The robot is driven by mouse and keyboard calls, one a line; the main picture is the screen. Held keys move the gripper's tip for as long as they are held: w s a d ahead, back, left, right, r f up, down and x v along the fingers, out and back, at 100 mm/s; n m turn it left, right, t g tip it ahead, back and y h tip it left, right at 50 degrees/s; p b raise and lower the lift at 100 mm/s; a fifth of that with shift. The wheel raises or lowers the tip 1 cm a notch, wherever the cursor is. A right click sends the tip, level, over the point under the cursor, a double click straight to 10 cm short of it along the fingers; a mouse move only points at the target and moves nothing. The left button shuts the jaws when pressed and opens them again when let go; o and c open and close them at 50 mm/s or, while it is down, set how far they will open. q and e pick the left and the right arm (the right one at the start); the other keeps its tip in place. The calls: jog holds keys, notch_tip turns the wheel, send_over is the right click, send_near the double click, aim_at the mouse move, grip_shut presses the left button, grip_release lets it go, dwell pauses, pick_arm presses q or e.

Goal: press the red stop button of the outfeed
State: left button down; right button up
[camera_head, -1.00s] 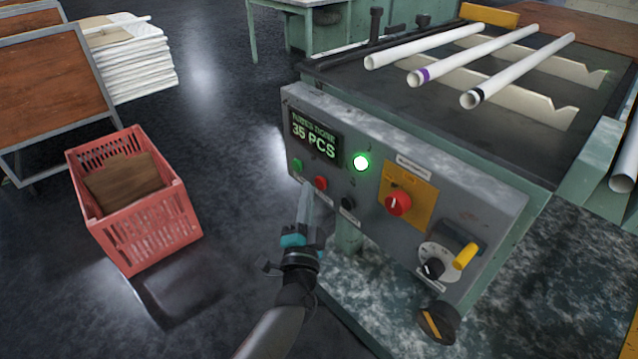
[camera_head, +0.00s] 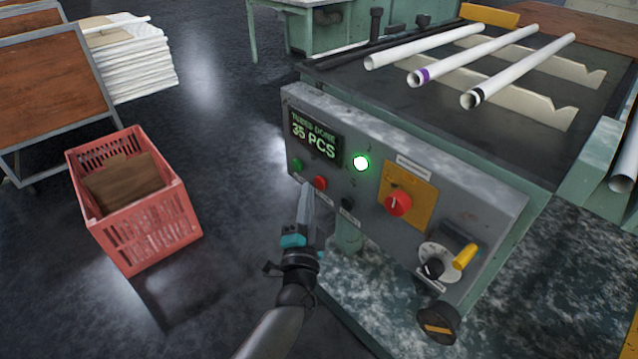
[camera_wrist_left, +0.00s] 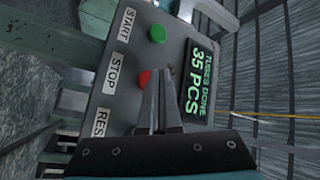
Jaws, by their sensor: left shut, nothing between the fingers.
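The red stop button (camera_head: 320,183) sits low on the grey control panel (camera_head: 460,208), right of the green start button (camera_head: 298,164). In the left wrist view the red button (camera_wrist_left: 144,78) shows beside the STOP label, partly behind my fingertips. My left gripper (camera_head: 306,188) is shut and empty, its tips just in front of the panel near the red button. The left wrist view shows the closed fingers (camera_wrist_left: 162,75) close by the button; I cannot tell whether they touch it. The display (camera_head: 316,136) reads 35 PCS and a green lamp (camera_head: 361,163) is lit. My right gripper is not in view.
A black button (camera_head: 347,203), a red rotary switch (camera_head: 398,203) on a yellow plate and a yellow-handled dial (camera_head: 465,256) are farther right on the panel. A red crate (camera_head: 150,240) stands on the floor at left.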

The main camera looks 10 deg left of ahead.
pick_arm(q)
jog(key=shift+w+d, duration=0.1)
dwell(0.6)
jog(key=shift+w+d, duration=0.2)
jog(key=shift+w, duration=0.05)
jog(key=shift+w+d, duration=0.3)
jog(key=shift+w, duration=0.05)
dwell(0.8)
dwell(0.3)
jog(key=shift+s+a+p, duration=0.55)
jog(key=shift+s+p, duration=0.15)
